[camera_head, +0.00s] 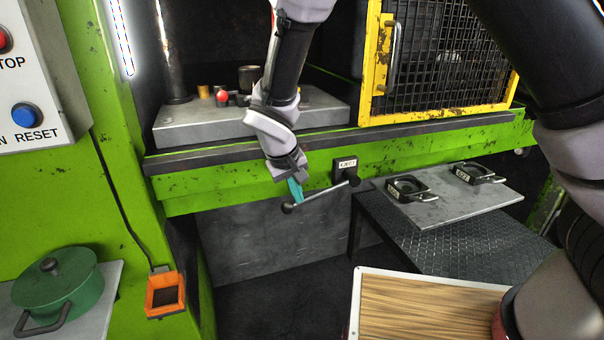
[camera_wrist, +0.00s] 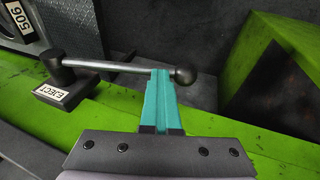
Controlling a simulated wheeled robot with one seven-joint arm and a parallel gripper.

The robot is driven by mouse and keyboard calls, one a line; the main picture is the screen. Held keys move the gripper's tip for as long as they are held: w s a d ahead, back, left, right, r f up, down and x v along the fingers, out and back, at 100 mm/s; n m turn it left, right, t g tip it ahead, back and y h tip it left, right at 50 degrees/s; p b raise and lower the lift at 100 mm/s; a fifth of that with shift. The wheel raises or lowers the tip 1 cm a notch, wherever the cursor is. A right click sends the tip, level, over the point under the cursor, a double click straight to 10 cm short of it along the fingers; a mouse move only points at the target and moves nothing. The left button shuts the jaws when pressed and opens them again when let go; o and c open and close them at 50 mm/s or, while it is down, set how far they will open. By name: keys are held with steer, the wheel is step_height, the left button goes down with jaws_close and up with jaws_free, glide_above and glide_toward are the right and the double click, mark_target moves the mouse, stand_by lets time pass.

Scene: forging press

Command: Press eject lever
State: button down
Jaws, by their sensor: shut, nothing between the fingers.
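The eject lever (camera_head: 318,196) is a grey rod on the green front beam of the press. It pivots at a black mount labelled EJECT (camera_head: 344,171) and slopes down left to a dark ball end. In the wrist view the lever rod (camera_wrist: 118,67) runs from the label block (camera_wrist: 62,93) to the ball (camera_wrist: 186,75). My gripper (camera_head: 295,190) has teal fingers, shut and empty. Its fingertips (camera_wrist: 160,78) overlap the rod close to the ball; they look at or nearly touching it, but exact contact cannot be told.
A yellow-framed mesh guard (camera_head: 437,62) stands right of the press bed (camera_head: 310,108). Two black dies lie on a grey shelf (camera_head: 450,208) to the right. A wooden-topped tray (camera_head: 430,312) is at lower right. A green pot (camera_head: 57,282) and RESET panel (camera_head: 30,90) are left.

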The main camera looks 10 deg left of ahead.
steer(key=f+t+h, duration=0.1)
steer(key=f, duration=0.1)
steer(key=d+f+h, duration=0.1)
steer(key=f, duration=0.2)
steer(key=shift+w+t+h, duration=0.2)
steer(key=shift+t+h, duration=0.2)
steer(key=shift+d, duration=0.2)
